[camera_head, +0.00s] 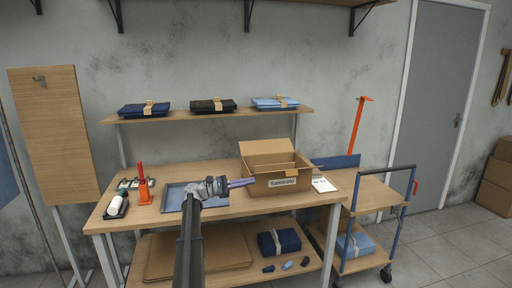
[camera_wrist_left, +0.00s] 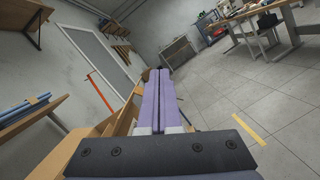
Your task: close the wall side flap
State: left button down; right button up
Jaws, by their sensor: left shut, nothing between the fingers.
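A cardboard box (camera_head: 278,186) with a white label stands open on the workbench (camera_head: 232,206). Its wall side flap (camera_head: 266,147) stands up at the back, leaning toward the wall. A narrower flap edge shows across the opening below it. My left gripper (camera_head: 247,182) is shut and empty, with its purple fingers at the left side of the box; I cannot tell whether they touch it. My right gripper is in neither view.
An orange holder (camera_head: 145,190) stands further left. A white card (camera_head: 323,185) lies right of the box. A shelf (camera_head: 215,115) with folded clothes hangs behind. A cart (camera_head: 372,195) stands at the right.

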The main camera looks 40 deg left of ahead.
aim_at(247, 148)
jog(key=i+j, duration=0.5)
jog(key=j, duration=0.15)
jog(key=i+j, duration=0.5)
jog(key=j, duration=0.15)
jog(key=i+j, duration=0.5)
jog(key=j, duration=0.15)
